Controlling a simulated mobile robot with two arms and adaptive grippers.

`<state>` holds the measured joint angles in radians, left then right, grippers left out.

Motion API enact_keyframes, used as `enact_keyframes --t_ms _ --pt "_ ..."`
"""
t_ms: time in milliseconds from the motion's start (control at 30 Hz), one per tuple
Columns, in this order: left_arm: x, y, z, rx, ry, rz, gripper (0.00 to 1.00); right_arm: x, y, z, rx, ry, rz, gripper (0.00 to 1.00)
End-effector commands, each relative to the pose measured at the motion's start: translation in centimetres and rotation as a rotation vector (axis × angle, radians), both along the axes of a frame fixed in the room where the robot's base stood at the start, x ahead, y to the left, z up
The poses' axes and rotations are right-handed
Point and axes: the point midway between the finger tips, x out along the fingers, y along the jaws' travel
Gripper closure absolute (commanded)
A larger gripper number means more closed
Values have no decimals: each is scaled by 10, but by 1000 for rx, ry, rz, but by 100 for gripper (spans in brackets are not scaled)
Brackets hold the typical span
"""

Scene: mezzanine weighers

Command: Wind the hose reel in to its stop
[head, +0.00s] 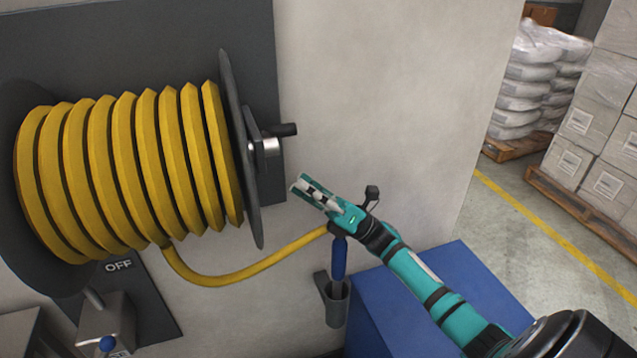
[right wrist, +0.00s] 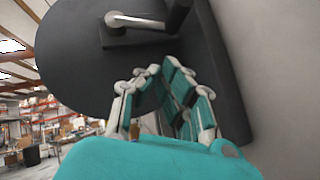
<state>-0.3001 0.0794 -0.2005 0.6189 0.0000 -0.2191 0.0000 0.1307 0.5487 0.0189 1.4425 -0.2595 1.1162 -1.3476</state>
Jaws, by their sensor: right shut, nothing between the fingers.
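The hose reel (head: 125,165) is on the wall at the left of the head view, wound with several turns of yellow hose. Its dark side disc (head: 240,150) carries a crank with a dark handle (head: 283,130). The crank (right wrist: 140,22) and disc (right wrist: 75,60) also show in the right wrist view. My right gripper (head: 303,188) is shut and empty, below and right of the crank handle and apart from it. In the right wrist view its fingers (right wrist: 160,72) are below the crank. My left gripper is not in view.
The hose's free end (head: 250,273) runs to a blue nozzle (head: 339,258) above a grey holster (head: 334,300). A lever box (head: 105,320) is below an OFF label. A blue box (head: 440,290) stands under my right arm. Wrapped pallets (head: 590,150) stand far right.

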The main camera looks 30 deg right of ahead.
Motion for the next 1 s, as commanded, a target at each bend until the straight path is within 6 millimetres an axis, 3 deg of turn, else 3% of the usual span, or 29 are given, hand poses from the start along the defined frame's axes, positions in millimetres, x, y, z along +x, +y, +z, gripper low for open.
enact_keyframes --t_ms 33,167,400,867,1000 --pt "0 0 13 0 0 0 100 5 8 15 2 -3 3 100" --pt "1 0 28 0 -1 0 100 18 23 31 1 -3 1 100" --pt "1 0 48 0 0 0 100 32 20 57 -1 0 -1 100" --pt "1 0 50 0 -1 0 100 35 19 60 -1 0 0 100" --pt "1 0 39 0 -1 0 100 35 19 58 -4 -16 0 100"
